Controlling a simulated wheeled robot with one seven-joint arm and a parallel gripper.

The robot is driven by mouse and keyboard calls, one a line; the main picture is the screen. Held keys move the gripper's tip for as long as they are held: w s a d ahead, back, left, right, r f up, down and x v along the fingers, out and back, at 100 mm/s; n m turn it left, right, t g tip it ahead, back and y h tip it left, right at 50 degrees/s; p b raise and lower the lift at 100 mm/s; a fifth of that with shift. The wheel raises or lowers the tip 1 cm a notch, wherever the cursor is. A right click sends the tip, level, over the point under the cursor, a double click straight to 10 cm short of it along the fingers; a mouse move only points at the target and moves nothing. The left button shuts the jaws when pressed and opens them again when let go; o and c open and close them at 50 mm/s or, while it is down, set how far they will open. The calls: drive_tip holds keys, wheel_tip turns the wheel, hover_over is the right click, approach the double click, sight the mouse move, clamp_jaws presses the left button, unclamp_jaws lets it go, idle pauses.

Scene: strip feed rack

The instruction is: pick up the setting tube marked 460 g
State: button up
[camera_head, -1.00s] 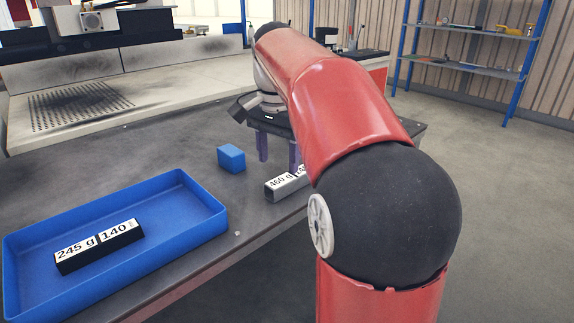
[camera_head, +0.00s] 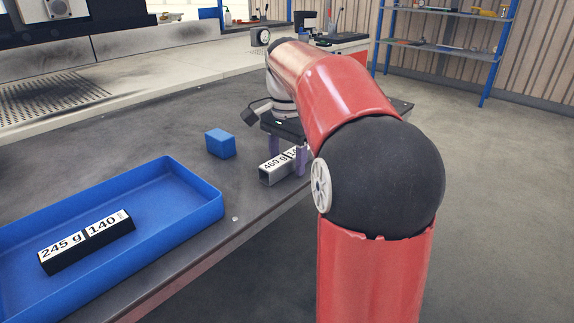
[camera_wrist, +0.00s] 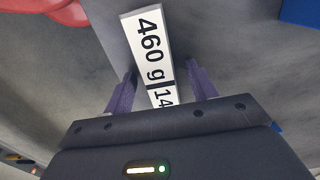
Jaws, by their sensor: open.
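The setting tube marked 460 g (camera_head: 270,172) is a grey square tube with a white label on top. It lies on the dark table near its right edge, partly hidden by my arm and gripper. My gripper (camera_head: 287,162) is over the tube, fingers pointing down. In the wrist view, the tube (camera_wrist: 148,45) runs up between the two purple fingers of my gripper (camera_wrist: 160,95), with a finger on each side. A gap shows between the fingers and the tube, so the gripper is open. Fingertip height against the tube is hard to tell.
A blue block (camera_head: 220,144) stands left of the tube. A blue tray (camera_head: 205,213) at the left holds a black tube marked 245 g (camera_head: 86,241). The table's front edge (camera_head: 225,240) runs close by. Behind is a pale perforated worktop (camera_head: 140,85).

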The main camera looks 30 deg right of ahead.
clamp_jaws()
drive_tip(key=shift+r, duration=0.1)
drive_tip(key=shift+r, duration=0.1)
idle(0.3)
